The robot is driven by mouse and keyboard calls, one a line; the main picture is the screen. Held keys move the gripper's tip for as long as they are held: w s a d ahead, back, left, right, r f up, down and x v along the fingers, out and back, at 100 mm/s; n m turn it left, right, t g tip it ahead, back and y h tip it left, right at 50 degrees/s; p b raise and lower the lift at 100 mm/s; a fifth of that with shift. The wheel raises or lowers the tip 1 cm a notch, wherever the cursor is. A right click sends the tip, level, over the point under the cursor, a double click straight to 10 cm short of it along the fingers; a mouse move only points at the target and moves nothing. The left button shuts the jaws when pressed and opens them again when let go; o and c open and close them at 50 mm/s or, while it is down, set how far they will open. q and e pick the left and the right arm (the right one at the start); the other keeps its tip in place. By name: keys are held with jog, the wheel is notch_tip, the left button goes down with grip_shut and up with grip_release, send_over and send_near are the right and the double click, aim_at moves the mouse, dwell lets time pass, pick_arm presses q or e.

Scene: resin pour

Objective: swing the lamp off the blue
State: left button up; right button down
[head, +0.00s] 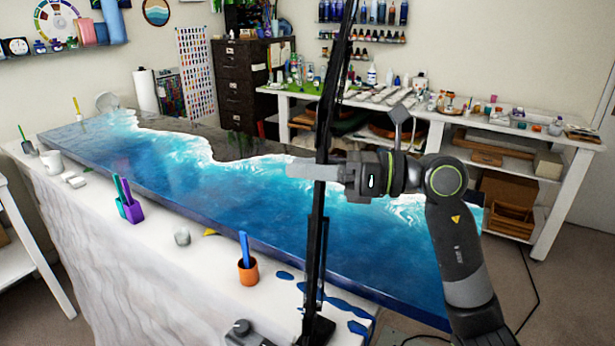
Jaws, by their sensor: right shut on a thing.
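The lamp's black upright arm (316,240) rises from a clamp-like foot at the near edge of the white-covered table and runs out of the top of the head view. Its lamp head is not in view. The blue resin (240,205) spreads over the long slab behind it, with white wave-like foam along its far side. My right gripper (318,170) reaches in from the right, over the blue, and is shut on the lamp arm partway up. The arm crosses in front of the blue. My left gripper is not in view.
Blue spills (345,305) lie near the lamp's foot. A white shelf unit (437,130) stands behind.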

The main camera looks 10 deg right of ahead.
jog(key=shift+s+d+m+t+h, duration=0.1)
jog(key=shift+d+m+t+h, duration=0.3)
jog(key=shift+t, duration=0.3)
jog(key=shift+s+d+m+t+h, duration=0.1)
jog(key=shift+d+m+t+h, duration=0.15)
jog(key=shift+m+t, duration=0.35)
jog(key=shift+t, duration=0.3)
jog(key=c, duration=1)
grip_release()
jog(key=shift+d, duration=0.1)
jog(key=shift+d, duration=0.1)
